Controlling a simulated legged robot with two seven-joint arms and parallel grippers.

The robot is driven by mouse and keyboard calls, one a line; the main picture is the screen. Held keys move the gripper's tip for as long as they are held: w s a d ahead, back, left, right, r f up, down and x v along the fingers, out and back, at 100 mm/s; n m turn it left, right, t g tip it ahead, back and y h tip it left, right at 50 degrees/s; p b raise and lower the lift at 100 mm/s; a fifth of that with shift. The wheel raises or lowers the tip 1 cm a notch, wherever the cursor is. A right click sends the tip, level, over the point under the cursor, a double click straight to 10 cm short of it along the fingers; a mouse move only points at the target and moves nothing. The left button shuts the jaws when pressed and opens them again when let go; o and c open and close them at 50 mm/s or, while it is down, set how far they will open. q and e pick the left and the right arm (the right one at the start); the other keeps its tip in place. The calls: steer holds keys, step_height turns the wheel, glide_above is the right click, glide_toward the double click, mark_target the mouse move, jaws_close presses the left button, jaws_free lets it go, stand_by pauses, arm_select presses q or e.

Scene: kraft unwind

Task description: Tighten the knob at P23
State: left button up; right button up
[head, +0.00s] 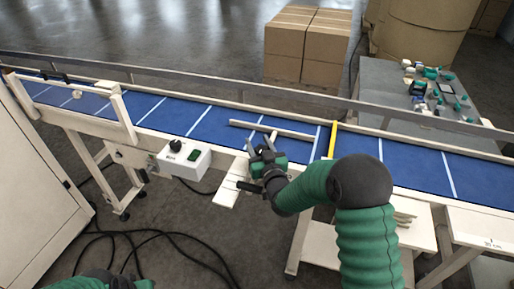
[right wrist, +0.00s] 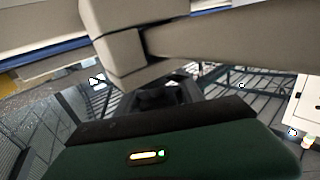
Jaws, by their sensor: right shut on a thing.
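My right gripper (head: 262,146) is at the near edge of the blue conveyor, by the beige bracket of a guide rail (head: 272,129). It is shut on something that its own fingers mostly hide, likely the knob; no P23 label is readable. In the right wrist view the dark fingers (right wrist: 160,92) are directly below a beige bracket block (right wrist: 120,52). A dark shape shows between them, too dim to make out. My left gripper is not in view; only a green part of my arm shows at the bottom left.
A beige plate (head: 228,193) sticks out below the conveyor (head: 190,115). A yellow bar (head: 332,140) crosses the belt. A grey table (head: 385,85) with small parts and cartons (head: 305,45) stand behind.

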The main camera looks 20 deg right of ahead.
steer(key=shift+r, duration=0.15)
steer(key=shift+c, duration=0.2)
steer(key=o, duration=1.4)
steer(key=shift+s, duration=0.1)
steer(key=s+p, duration=0.6)
steer(key=s, duration=1)
steer(key=shift+s+p, duration=0.35)
steer(key=shift+p, duration=0.05)
